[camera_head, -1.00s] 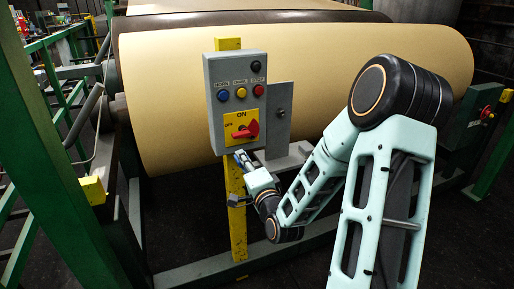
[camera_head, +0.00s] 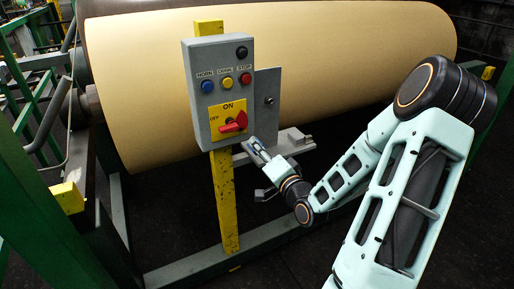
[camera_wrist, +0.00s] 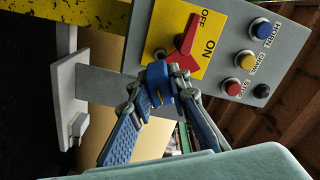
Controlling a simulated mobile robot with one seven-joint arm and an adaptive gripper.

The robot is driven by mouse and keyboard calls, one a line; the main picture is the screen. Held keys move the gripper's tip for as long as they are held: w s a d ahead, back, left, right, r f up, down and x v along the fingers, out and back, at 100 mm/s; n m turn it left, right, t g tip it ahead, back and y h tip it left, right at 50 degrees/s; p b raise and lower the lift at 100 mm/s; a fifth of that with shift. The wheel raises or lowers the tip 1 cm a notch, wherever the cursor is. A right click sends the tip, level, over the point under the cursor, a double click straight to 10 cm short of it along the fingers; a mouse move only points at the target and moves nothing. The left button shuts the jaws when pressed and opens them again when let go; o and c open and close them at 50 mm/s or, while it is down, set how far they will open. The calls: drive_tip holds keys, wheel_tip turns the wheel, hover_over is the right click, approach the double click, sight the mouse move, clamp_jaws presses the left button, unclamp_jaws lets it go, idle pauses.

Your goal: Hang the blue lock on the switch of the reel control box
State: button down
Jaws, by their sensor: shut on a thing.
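The grey reel control box (camera_head: 217,90) stands on a yellow post. Its red switch (camera_head: 234,123) sits on a yellow ON/OFF plate; in the wrist view the switch (camera_wrist: 186,42) is just beyond the fingertips. My gripper (camera_head: 255,148) is at the lower right corner of the box. In the wrist view my gripper (camera_wrist: 160,90) is shut on the blue lock (camera_wrist: 157,74), held between its fingertips near the switch's lower end. I cannot tell whether the lock touches the switch. The lock is too small to make out in the head view.
Blue, yellow and red buttons (camera_head: 227,82) and a black knob sit above the switch. A grey plate and bracket (camera_head: 267,100) stand right of the box. A large tan roll (camera_head: 320,60) fills the space behind. Green frame posts (camera_head: 40,190) stand at left.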

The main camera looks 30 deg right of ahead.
drive_tip(key=shift+w+a, duration=0.1)
drive_tip(key=shift+w, duration=1.95)
drive_tip(key=c, duration=2.4)
unclamp_jaws()
clamp_jaws()
drive_tip(key=shift+w+b, duration=0.6)
drive_tip(key=shift+w, duration=1)
drive_tip(key=o, duration=0.7)
unclamp_jaws()
drive_tip(key=shift+c, duration=0.2)
